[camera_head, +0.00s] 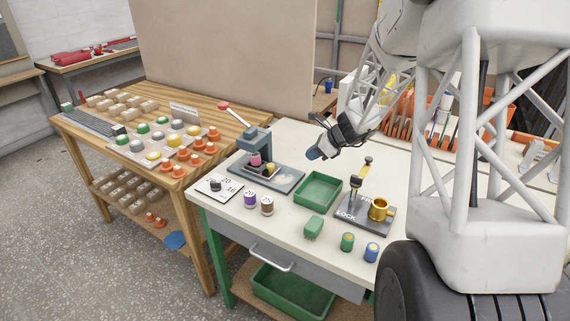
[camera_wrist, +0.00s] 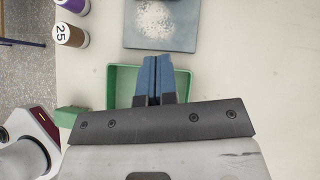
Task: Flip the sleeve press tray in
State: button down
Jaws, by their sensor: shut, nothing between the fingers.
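A blue-grey press (camera_head: 256,140) with a red-tipped lever (camera_head: 224,105) stands at the back left of the white table. Its flat grey base (camera_head: 285,183) carries a small pink and black piece and a yellow bit; I cannot tell which part is the tray. A grey plate with a white speckled patch (camera_wrist: 155,22) at the top of the wrist view seems to be this base. My gripper (camera_head: 314,154) has blue fingertips (camera_wrist: 156,60) pressed together and empty. It hangs above the table, right of the press and apart from it.
A green open tray (camera_head: 318,189) lies below my fingers. Purple (camera_head: 250,199) and brown (camera_head: 267,205) jars stand left of it. A LOCK plate (camera_head: 347,215) with a lever and gold cup (camera_head: 379,209) is at the right. A green block (camera_head: 313,228) and two small cylinders stand near the front edge.

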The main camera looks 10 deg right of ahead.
aim_at(273, 164)
jog(key=shift+f, duration=0.1)
jog(key=x, duration=0.9)
jog(key=shift+w+a+f, duration=0.1)
jog(key=shift+a+f, duration=0.05)
jog(key=shift+a, duration=0.05)
jog(key=shift+w+a+f, duration=0.1)
jog(key=shift+w+a, duration=0.45)
jog(key=shift+a, duration=0.35)
jog(key=shift+w+a, duration=0.6)
jog(key=shift+a, duration=0.3)
jog(key=shift+a, duration=0.1)
jog(key=shift+w+a, duration=0.75)
jog(key=shift+w, duration=0.05)
